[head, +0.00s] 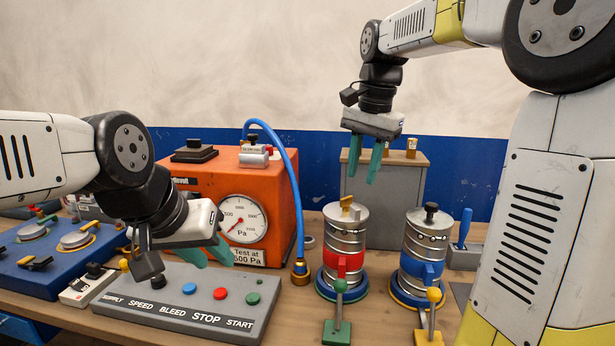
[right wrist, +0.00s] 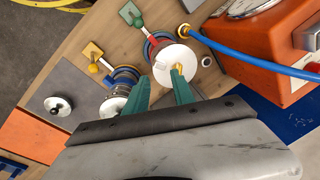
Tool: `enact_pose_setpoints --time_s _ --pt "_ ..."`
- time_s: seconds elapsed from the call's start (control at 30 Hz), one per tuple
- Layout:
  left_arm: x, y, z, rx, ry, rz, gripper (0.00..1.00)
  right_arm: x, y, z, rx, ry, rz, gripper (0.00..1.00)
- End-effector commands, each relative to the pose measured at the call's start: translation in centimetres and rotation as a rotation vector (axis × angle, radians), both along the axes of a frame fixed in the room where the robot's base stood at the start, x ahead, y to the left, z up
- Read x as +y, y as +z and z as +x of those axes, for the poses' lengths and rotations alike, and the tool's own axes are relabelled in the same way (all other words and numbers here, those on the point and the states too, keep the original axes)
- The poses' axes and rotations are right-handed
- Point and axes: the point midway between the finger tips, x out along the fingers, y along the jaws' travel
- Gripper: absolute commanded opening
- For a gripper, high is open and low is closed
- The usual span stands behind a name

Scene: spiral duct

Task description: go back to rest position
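My left gripper (head: 219,262) hangs low over the back edge of the grey control panel (head: 185,310), in front of the orange test box (head: 185,185). Its two teal fingers look apart, with nothing seen between them. My right gripper (head: 363,176) is raised at the back, pointing down above and behind the red-banded duct cylinder (head: 345,245). Its fingers are apart and empty, which the right wrist view (right wrist: 161,76) also shows. The blue-banded duct cylinder (head: 424,250) stands to the right of the red-banded one. Both stand upright on the table.
A blue hose (head: 296,190) arches from the orange box to a brass fitting. A blue panel with valves (head: 45,265) lies at left. A grey cabinet (head: 385,195) stands behind the cylinders. Green (head: 337,332) and yellow (head: 428,338) handled blocks stand in front.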

Motion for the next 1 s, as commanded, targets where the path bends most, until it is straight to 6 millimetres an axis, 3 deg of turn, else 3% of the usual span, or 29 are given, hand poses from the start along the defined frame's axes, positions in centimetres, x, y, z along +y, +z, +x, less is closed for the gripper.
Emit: enact_pose_setpoints --time_s 0.03,0.3,0.5,0.7,1.0 --pt "0.0 0.0 0.0 0.0 0.0 0.0 0.33 -0.5 0.0 -2.2 -0.045 0.061 0.01 0.3" --pt "0.0 0.0 0.0 0.0 0.0 0.0 0.33 -1.2 -3.4 -11.7 -0.3 0.414 -0.02 0.3" --pt "0.0 0.0 0.0 0.0 0.0 0.0 0.33 -1.0 -6.9 -16.4 -0.44 0.594 -0.093 0.3" --pt "0.0 0.0 0.0 0.0 0.0 0.0 0.33 -0.8 -8.5 -18.0 -0.488 0.662 -0.13 0.3" --pt "0.0 0.0 0.0 0.0 0.0 0.0 0.33 -0.8 -8.6 -18.0 -0.489 0.665 -0.131 0.3"
